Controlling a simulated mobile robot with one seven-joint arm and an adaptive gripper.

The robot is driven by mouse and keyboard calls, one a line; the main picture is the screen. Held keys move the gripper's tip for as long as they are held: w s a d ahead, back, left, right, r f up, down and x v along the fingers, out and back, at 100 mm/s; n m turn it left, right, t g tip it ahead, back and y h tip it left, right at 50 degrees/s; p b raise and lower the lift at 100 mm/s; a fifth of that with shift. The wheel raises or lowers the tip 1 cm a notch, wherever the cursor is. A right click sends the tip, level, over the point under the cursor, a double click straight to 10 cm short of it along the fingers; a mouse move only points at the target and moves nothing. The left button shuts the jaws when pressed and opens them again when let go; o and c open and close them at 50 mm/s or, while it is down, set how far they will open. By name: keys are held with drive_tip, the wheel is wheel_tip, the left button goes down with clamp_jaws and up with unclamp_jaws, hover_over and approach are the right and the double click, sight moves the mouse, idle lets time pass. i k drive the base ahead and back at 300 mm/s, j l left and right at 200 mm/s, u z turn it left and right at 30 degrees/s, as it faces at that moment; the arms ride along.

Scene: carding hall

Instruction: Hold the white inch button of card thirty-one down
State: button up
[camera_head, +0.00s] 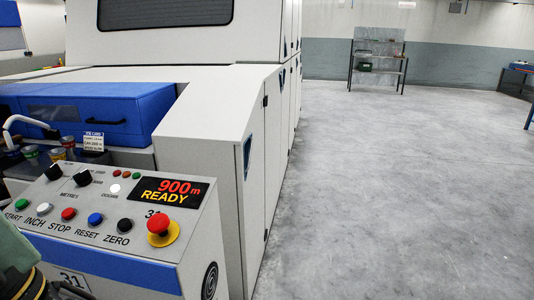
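The white inch button (44,208) sits in the front row of the sloped control panel (180,262) at the lower left, with INCH printed below it. It stands between the green start button (21,205) and the red stop button (68,213). Nothing touches it. The number 31 is printed on the panel near the red emergency stop (158,226), and again on its front. The display (170,192) reads 900m READY. A blurred olive-green shape at the bottom left corner may be part of my arm.
The blue reset button (95,218) and black zero button (124,224) lie further right in the row. Black knobs (83,178) rise behind. A blue cover (85,112) and the pale machine body stand behind the panel. The grey floor on the right is clear.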

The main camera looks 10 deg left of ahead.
sight(43, 209)
drive_tip(key=u, duration=1.2)
